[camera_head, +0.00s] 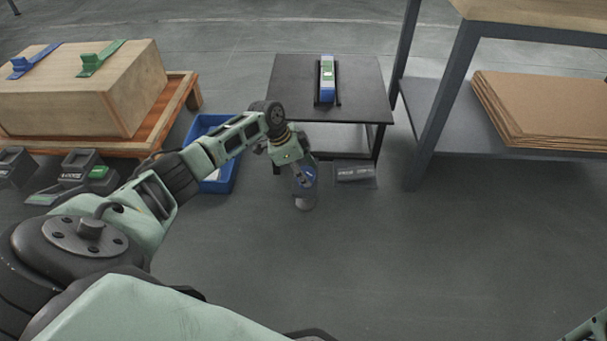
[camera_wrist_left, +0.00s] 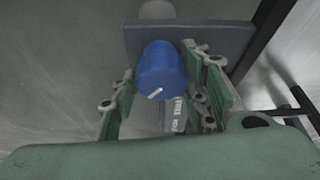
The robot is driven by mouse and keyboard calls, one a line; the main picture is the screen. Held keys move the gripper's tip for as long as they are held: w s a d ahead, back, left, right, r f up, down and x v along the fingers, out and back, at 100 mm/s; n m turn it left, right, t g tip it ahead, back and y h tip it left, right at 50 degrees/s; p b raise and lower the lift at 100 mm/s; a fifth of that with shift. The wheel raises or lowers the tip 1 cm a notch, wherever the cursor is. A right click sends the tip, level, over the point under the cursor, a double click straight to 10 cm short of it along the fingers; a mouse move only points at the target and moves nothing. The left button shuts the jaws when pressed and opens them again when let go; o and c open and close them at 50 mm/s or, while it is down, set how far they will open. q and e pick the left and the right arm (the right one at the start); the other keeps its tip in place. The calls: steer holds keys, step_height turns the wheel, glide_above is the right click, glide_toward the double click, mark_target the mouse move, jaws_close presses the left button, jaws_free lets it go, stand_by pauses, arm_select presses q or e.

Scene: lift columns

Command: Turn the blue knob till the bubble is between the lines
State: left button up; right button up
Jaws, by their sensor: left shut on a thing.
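The blue knob (camera_wrist_left: 160,72) sits between the fingers of my left gripper in the left wrist view, with a small white mark on its face. In the head view my left gripper (camera_head: 302,176) is at the front of the small dark table, shut on the knob and covering much of it.
A blue bin (camera_head: 225,180) stands left of the table, partly behind my left arm. A wooden crate (camera_head: 75,90) on a pallet is further left. A workbench (camera_head: 440,105) with cardboard sheets (camera_head: 540,110) is at right. The floor in front is clear.

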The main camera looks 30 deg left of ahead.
arm_select(q)
steer(key=shift+d+f+m+g+b, duration=0.1)
steer(key=shift+d+m+g+b, duration=0.2)
steer(key=shift+m+b, duration=0.5)
steer(key=shift+s+m+h, duration=0.1)
steer(key=shift+m+h, duration=0.2)
steer(key=o, duration=1.1)
steer(key=shift+a, duration=0.15)
steer(key=shift+a+r, duration=0.15)
steer(key=shift+r, duration=0.2)
steer(key=v, duration=1.1)
steer(key=shift+r, duration=0.2)
